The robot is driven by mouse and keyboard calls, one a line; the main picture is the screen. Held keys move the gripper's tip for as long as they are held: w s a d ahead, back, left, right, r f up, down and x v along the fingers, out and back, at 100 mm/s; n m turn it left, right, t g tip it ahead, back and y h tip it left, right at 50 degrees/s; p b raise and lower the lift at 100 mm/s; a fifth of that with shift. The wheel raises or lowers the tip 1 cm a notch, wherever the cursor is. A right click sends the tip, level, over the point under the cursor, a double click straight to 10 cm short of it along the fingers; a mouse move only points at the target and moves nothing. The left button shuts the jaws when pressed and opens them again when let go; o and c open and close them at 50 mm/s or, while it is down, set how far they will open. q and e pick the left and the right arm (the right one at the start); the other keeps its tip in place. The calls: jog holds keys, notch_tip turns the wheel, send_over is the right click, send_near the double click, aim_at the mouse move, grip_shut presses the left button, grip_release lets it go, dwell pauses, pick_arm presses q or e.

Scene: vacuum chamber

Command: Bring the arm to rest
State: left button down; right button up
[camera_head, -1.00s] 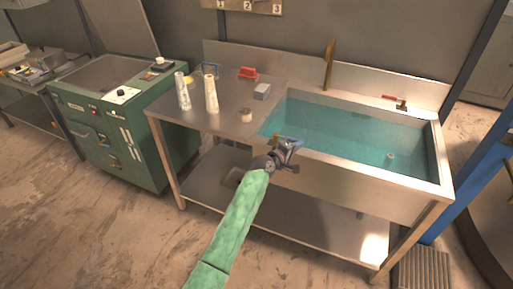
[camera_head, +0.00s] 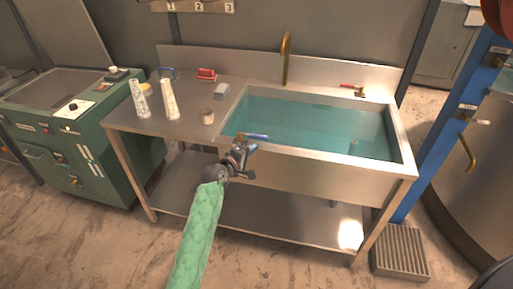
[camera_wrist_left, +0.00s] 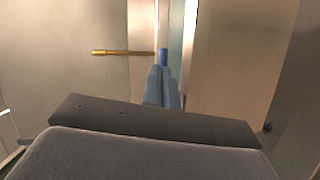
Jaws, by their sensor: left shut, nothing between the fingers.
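My left arm (camera_head: 197,235), in a green quilted sleeve, reaches up from the bottom of the head view. My left gripper (camera_head: 255,137) is at the front rim of the sink (camera_head: 300,165), and looks close to it; I cannot tell whether it touches. Its fingers (camera_wrist_left: 163,85) are together and empty in the left wrist view. My right gripper is not in view.
Two pale bottles (camera_head: 169,99), a small round container (camera_head: 206,117), a grey block (camera_head: 221,92) and a red item (camera_head: 206,75) stand on the steel counter. A brass faucet (camera_head: 286,58) rises behind the water. A green cabinet (camera_head: 75,150) stands left, a blue post (camera_head: 440,130) right.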

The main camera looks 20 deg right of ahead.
pick_arm(q)
jog(key=shift+s+a, duration=0.35)
jog(key=shift+a, duration=0.1)
dwell(0.3)
